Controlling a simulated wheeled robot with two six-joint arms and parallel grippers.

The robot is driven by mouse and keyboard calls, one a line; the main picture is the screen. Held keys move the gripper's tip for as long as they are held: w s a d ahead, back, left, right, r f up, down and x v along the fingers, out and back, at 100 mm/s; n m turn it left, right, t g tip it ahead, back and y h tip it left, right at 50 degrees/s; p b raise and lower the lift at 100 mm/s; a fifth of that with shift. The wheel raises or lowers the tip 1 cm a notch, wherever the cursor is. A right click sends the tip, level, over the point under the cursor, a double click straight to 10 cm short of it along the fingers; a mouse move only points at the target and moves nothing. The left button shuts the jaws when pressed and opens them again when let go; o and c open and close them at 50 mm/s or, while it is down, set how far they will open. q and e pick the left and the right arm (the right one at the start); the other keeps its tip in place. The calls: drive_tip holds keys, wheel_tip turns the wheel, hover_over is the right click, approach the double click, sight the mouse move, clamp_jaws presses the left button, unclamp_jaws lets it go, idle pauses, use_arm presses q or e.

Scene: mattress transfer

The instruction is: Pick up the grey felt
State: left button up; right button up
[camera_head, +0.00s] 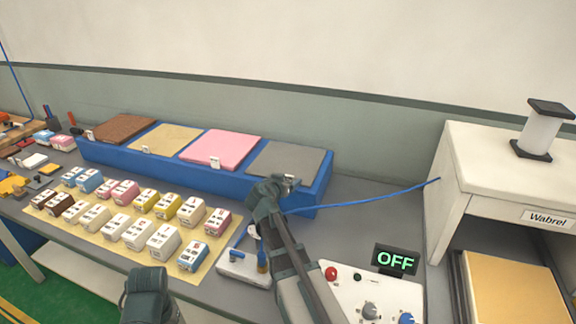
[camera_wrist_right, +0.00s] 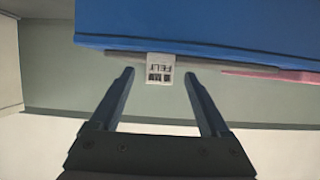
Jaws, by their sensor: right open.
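The grey felt (camera_head: 292,160) is a flat square sheet lying on the right end of the long blue stand. In the right wrist view, which is upside down, its thin dark edge (camera_wrist_right: 215,65) shows along the blue stand, with a white tag reading FELT (camera_wrist_right: 160,69). My right gripper (camera_head: 286,181) is at the felt's front edge in the head view. In the right wrist view its two fingers (camera_wrist_right: 160,78) are apart, one on each side of the tag, with nothing clearly gripped. Part of my left arm shows at the bottom of the head view; its fingers are not visible.
The blue stand (camera_head: 240,180) also holds pink (camera_head: 221,149), tan (camera_head: 166,138) and brown sheets (camera_head: 123,127). Several small labelled blocks stand on a cream mat in front. A control panel with an OFF display (camera_head: 396,261) and a white cabinet (camera_head: 490,165) are at the right.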

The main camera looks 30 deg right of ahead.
drive_tip(key=shift+w+d+f, duration=0.2)
drive_tip(key=shift+w+d, duration=0.05)
drive_tip(key=shift+d, duration=0.1)
use_arm(q)
drive_tip(key=shift+f, duration=0.15)
use_arm(e)
clamp_jaws()
drive_tip(key=shift+r, duration=0.15)
